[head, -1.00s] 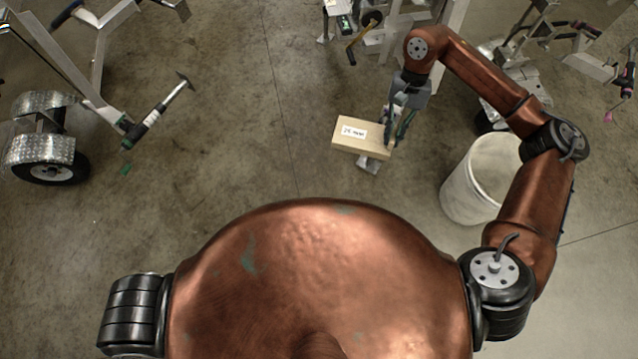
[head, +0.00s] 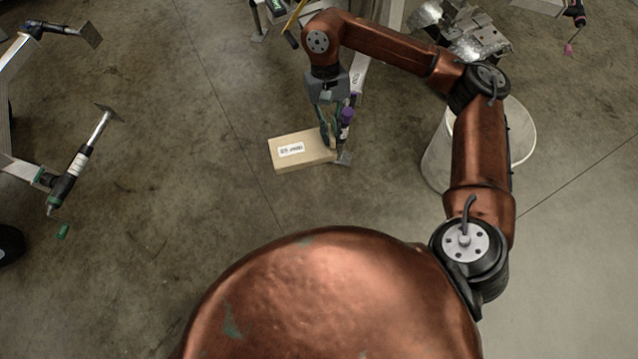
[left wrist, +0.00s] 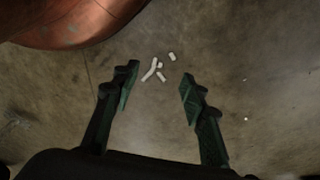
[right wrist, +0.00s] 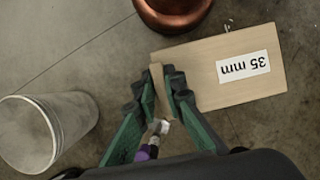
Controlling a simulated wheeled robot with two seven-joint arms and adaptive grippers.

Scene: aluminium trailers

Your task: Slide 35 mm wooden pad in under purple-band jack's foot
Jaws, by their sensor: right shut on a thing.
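The wooden pad (head: 279,155) is a pale flat block with a white "35 mm" label. My right gripper (head: 328,138) is shut on its right end in the head view. The right wrist view shows the fingers (right wrist: 162,92) pinching a narrow part at the edge of the pad (right wrist: 200,85). The purple-band jack (head: 347,116) stands just right of that gripper, partly hidden by it. Its metal foot (head: 344,159) is beside the pad's right end; I cannot tell the height gap. The purple band (right wrist: 147,152) also shows in the right wrist view. My left gripper (left wrist: 157,82) is open and empty.
A white bucket (head: 437,150) stands right of the pad, behind my right arm. Another jack with a green band (head: 77,165) is at the left. Small pale pieces (left wrist: 153,70) lie on the floor under my left gripper. Floor left of the pad is clear.

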